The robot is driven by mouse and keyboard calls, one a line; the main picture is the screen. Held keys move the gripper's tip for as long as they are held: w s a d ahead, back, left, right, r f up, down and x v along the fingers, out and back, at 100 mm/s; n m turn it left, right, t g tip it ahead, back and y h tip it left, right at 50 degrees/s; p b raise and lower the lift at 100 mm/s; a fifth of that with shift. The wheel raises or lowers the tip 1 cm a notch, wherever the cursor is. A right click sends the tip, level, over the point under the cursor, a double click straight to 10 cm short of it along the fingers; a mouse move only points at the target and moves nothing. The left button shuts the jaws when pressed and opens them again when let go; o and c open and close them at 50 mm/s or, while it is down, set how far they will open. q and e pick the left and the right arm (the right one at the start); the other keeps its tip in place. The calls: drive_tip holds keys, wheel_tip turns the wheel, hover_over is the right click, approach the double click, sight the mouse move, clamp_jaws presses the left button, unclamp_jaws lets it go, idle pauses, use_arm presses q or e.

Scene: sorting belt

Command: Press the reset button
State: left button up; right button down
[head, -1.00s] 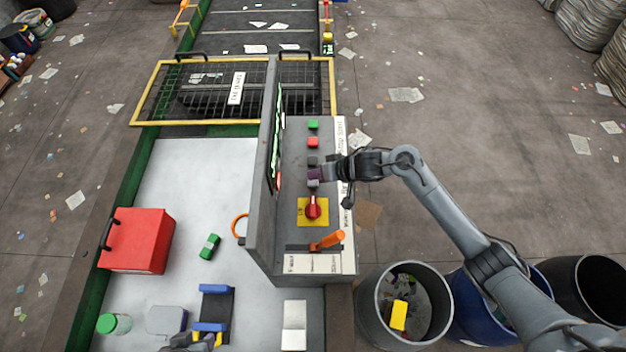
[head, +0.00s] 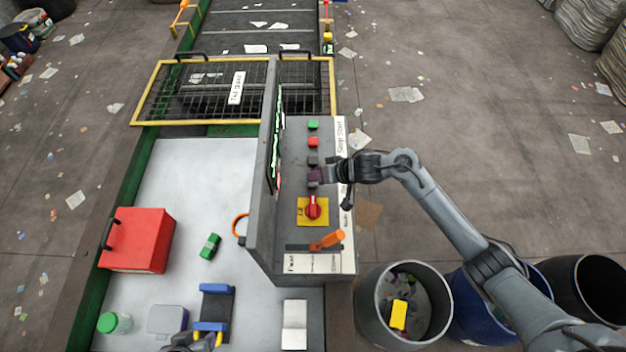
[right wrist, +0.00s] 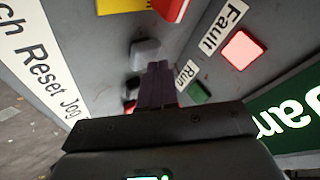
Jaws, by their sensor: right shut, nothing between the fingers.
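The control panel (head: 293,150) stands at the right edge of the belt table. The light grey button (head: 313,184) lies in its button column, below a dark button (head: 313,161). In the right wrist view the light grey button (right wrist: 145,52) lines up with the printed word Reset. My right gripper (head: 315,175) is shut and empty, its purple fingers over the panel between these buttons. In the right wrist view the fingertips (right wrist: 158,66) are right beside the grey button; I cannot tell whether they touch it. My left gripper (head: 194,340) is partly cut off at the bottom edge.
An upright screen wall (head: 262,185) bounds the panel's left. Bins (head: 405,300) stand at lower right.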

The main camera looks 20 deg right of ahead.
drive_tip(key=shift+f, duration=0.4)
drive_tip(key=shift+r, duration=0.1)
idle(0.5)
drive_tip(key=shift+r, duration=0.15)
drive_tip(key=shift+s+r+p, duration=0.1)
drive_tip(key=shift+r+p, duration=0.55)
drive_tip(key=shift+p, duration=0.5)
drive_tip(key=shift+r, duration=0.1)
